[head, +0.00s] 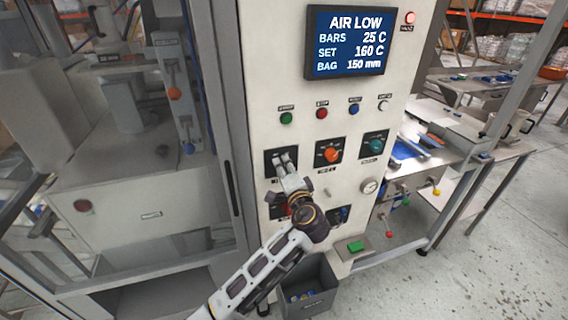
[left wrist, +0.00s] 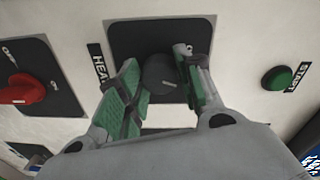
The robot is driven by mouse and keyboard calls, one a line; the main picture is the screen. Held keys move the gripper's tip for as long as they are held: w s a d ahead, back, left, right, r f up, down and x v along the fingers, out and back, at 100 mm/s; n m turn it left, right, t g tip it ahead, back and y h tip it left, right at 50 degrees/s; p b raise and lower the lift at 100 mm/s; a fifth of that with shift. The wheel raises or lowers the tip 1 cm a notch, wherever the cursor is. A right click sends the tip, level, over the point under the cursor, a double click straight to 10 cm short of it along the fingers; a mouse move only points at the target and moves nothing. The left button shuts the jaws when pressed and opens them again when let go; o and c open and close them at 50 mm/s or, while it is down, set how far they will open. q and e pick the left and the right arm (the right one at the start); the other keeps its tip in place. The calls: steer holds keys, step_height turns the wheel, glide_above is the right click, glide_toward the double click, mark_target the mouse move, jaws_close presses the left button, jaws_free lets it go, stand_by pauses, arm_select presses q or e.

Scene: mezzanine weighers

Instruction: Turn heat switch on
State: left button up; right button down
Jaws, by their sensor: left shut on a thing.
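The heat switch is a dark round knob (left wrist: 160,75) with a pale mark, on a black plate (left wrist: 122,33) lettered HEAT beside it. In the left wrist view my left gripper (left wrist: 162,85) has its green-padded fingers on both sides of the knob, shut on it. In the head view my left gripper (head: 284,162) reaches up to the plate on the white panel and hides most of the switch. Some lettering on the plate is covered by a finger, so I cannot read the switch position. My right gripper is not in view.
A red switch (left wrist: 24,90) on its own plate and a green START button (left wrist: 277,78) flank it.

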arm_select(q)
steer(key=shift+m+p, duration=0.7)
steer(key=shift+m, duration=0.2)
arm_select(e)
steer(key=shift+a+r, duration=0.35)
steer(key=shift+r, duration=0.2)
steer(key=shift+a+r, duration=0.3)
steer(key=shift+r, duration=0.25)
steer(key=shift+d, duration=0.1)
arm_select(q)
steer(key=o, duration=1)
steer(key=shift+d, duration=0.1)
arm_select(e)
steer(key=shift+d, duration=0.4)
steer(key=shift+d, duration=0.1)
arm_select(q)
steer(key=shift+s, duration=0.1)
